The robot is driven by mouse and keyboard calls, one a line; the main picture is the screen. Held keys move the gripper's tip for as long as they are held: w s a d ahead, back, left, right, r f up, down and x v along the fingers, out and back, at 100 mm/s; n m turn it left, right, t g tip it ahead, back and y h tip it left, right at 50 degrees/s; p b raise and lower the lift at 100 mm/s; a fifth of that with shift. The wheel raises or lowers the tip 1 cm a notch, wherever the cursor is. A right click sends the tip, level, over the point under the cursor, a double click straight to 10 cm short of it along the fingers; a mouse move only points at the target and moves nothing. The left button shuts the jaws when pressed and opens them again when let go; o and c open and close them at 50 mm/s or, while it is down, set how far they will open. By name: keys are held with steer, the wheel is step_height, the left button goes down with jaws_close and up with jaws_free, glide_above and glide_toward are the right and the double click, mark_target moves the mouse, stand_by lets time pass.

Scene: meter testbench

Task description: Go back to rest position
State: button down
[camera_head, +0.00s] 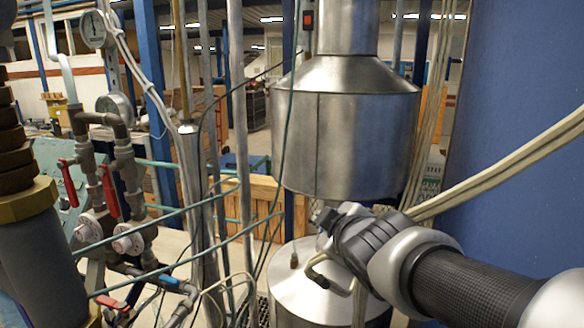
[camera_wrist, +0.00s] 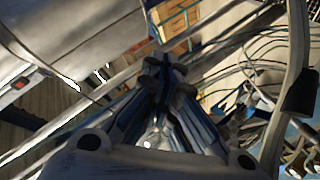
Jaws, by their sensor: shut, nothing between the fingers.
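My gripper (camera_head: 322,214) is at the end of my arm, which reaches in from the lower right in the head view. It is in front of the gap between the upper steel vessel (camera_head: 345,130) and the lower steel tank (camera_head: 300,285). In the wrist view my gripper (camera_wrist: 163,68) points away from the camera, its fingers together with nothing between them. I cannot tell from the head view how far it stands from the metal.
Pipes with red-handled valves (camera_head: 110,190) and gauges (camera_head: 95,30) stand at the left. Thin green pipes and hanging cables cross the middle. A blue panel (camera_head: 515,120) fills the right, with pale cables (camera_head: 500,165) running above my arm. A wooden crate (camera_head: 255,205) stands behind.

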steer(key=s+d+f+m+g+h, duration=0.1)
steer(key=s+d+f+m+g, duration=0.2)
steer(key=s, duration=0.4)
steer(key=s+d+f+m+g+h, duration=0.1)
steer(key=s+d+f+m+h, duration=0.1)
steer(key=s+d+f+m, duration=0.3)
steer(key=s+f+m+g, duration=0.1)
steer(key=s+f+g, duration=0.1)
steer(key=s, duration=0.6)
steer(key=s+f+m+g+y+b, duration=0.1)
steer(key=s+f+m+g, duration=0.1)
steer(key=s+f, duration=0.3)
steer(key=s, duration=0.4)
steer(key=shift+s+a+m, duration=0.25)
steer(key=shift+a+m, duration=0.05)
steer(key=shift+a, duration=0.05)
steer(key=shift+s+a, duration=0.1)
